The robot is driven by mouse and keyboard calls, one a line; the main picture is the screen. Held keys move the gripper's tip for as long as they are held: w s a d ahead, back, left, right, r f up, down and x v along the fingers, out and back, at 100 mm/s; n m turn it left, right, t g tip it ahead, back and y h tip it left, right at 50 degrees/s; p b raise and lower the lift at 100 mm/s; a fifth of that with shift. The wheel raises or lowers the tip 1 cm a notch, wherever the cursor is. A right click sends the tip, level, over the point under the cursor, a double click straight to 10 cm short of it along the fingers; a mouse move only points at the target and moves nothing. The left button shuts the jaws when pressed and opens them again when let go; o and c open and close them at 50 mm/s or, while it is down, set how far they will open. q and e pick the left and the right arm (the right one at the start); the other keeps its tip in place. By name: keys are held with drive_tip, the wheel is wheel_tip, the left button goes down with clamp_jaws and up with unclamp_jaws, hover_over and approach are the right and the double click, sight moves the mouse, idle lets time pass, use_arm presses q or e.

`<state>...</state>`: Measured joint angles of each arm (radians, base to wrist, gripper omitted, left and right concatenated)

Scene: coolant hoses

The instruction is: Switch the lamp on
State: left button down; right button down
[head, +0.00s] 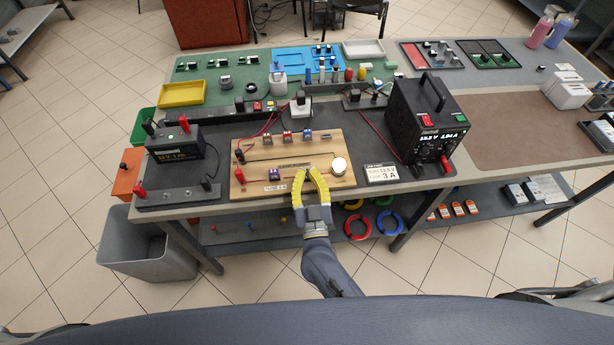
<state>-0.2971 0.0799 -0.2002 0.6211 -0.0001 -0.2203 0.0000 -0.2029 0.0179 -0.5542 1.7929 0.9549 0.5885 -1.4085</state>
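A wooden board (252,160) lies at the front middle of the bench. A round white lamp (339,166) is at its right side; I cannot tell whether it is lit. A small dark blue switch-like part (275,174) sits at the board's front left, with a small label below it. Several similar parts (287,137) stand in a row along the back. My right gripper (307,173) has yellow fingers over the board's front edge, left of the lamp. Its fingers are apart, with a narrow gap at the tips and nothing visible between them. My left gripper is not in view.
A black power supply (423,118) with a lit display stands at the right, behind a white card (382,174). A black battery (175,148) stands at the left. Red and black leads run behind the board. A grey bin (146,247) is on the floor.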

drive_tip(key=shift+s+r, duration=0.1)
drive_tip(key=shift+r, duration=0.65)
drive_tip(key=shift+s+r, duration=0.15)
drive_tip(key=shift+s, duration=0.15)
drive_tip(key=s+f, duration=0.4)
drive_tip(key=s, duration=0.4)
drive_tip(key=shift+s+d, duration=0.25)
drive_tip(key=shift+f, duration=0.1)
